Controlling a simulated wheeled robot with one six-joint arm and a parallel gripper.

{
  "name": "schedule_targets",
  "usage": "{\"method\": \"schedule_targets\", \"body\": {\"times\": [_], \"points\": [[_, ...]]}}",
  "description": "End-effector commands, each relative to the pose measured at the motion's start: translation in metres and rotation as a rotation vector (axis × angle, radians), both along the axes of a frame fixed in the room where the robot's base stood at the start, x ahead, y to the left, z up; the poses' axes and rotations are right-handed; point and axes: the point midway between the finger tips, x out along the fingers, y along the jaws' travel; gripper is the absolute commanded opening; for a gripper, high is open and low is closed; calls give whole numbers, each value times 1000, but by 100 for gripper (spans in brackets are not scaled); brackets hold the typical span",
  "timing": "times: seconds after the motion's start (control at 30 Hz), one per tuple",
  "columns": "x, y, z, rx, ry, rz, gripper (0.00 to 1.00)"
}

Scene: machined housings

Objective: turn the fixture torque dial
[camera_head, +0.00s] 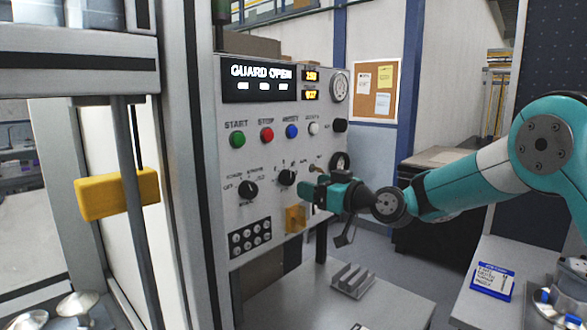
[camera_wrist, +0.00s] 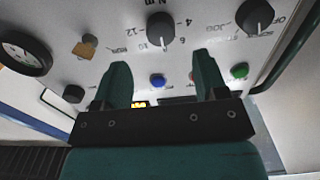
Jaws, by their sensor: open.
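The torque dial (camera_wrist: 160,28) is a black knob with a white pointer line, ringed by numbers and marked Nm, on the pale panel. In the head view the dial (camera_head: 287,177) sits just left of my gripper (camera_head: 312,188). In the wrist view my gripper (camera_wrist: 161,72) is open, with its two teal fingers apart and nothing between them. The dial shows beyond the fingertips, roughly centred between them, and no contact is visible. A second black knob, the mode selector (camera_head: 248,190), is left of the dial; it also shows at the wrist view's upper right (camera_wrist: 255,17).
The control panel (camera_head: 270,145) carries green (camera_head: 237,139), red (camera_head: 267,134) and blue (camera_head: 292,131) buttons and a GUARD OPEN display (camera_head: 260,80). A brass key-like piece (camera_wrist: 85,46) and a round gauge (camera_wrist: 25,55) are near the dial. A yellow block (camera_head: 117,193) is on the left door.

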Motion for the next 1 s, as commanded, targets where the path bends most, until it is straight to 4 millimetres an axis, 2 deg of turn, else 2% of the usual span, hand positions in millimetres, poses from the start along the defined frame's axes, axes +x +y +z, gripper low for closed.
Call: {"method": "schedule_targets", "body": {"times": [0.1,0.3,0.5,0.77,0.9,1.0], "points": [[16,23,5,-1,-1,4,66],[35,46,3,0,0,2,66],[42,55,1,1,1,1,66],[43,56,0,1,1,0,66],[43,55,0,1,1,0,36],[43,55,0,1,1,0,17]]}}
